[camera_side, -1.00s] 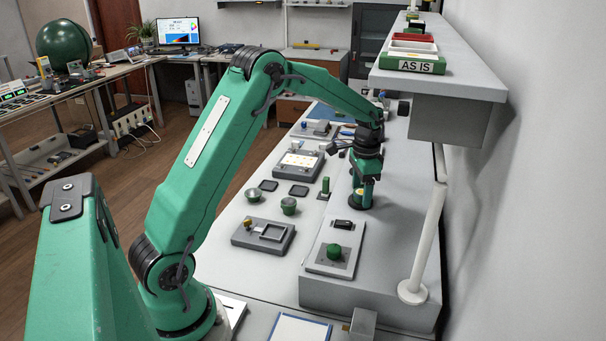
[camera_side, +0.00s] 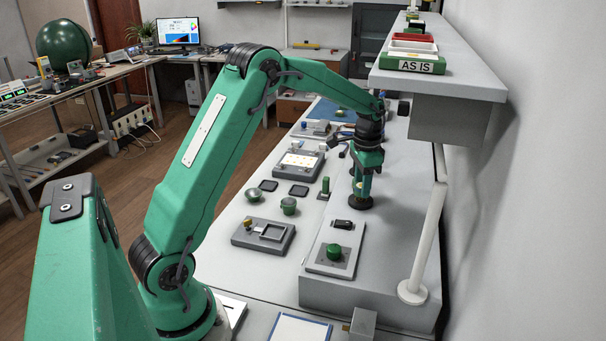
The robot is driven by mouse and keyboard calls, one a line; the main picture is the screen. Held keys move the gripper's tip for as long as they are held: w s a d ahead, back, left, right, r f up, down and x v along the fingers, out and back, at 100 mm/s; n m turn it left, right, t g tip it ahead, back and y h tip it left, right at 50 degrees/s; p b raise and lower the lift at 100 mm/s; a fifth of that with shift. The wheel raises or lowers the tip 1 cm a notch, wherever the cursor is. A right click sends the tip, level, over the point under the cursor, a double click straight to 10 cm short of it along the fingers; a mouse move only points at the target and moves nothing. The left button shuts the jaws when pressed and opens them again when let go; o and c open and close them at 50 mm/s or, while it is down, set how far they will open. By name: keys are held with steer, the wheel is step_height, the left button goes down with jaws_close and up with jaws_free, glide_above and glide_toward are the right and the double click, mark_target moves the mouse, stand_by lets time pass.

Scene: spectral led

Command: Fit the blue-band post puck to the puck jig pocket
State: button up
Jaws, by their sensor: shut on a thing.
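My gripper (camera_side: 362,188) points down over the raised grey bench at the right. It is shut on a dark green round puck (camera_side: 358,203) with an upright post between the fingers. The fingers cover most of the post, and I cannot make out a blue band. The puck's base is at or just above the bench top; I cannot tell whether it touches. A grey block with a square recess (camera_side: 263,234) and a brass knob lies nearer, on the lower bench. I cannot tell for certain whether it is the puck jig.
A pale plate with a green knob (camera_side: 335,253) lies nearer on the raised bench. Green pieces (camera_side: 289,206), a green post (camera_side: 325,187) and dark square pads (camera_side: 299,190) stand on the lower bench. A white pole (camera_side: 427,230) and an overhead shelf (camera_side: 455,80) are at right.

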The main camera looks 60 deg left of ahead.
steer(key=shift+r, duration=0.5)
steer(key=s+d, duration=1.2)
steer(key=shift+s+d+r, duration=0.25)
steer(key=shift+s+d, duration=0.1)
steer(key=shift+d, duration=0.05)
steer(key=shift+o, duration=0.7)
steer(key=shift+c, duration=0.9)
steer(key=shift+r, duration=0.1)
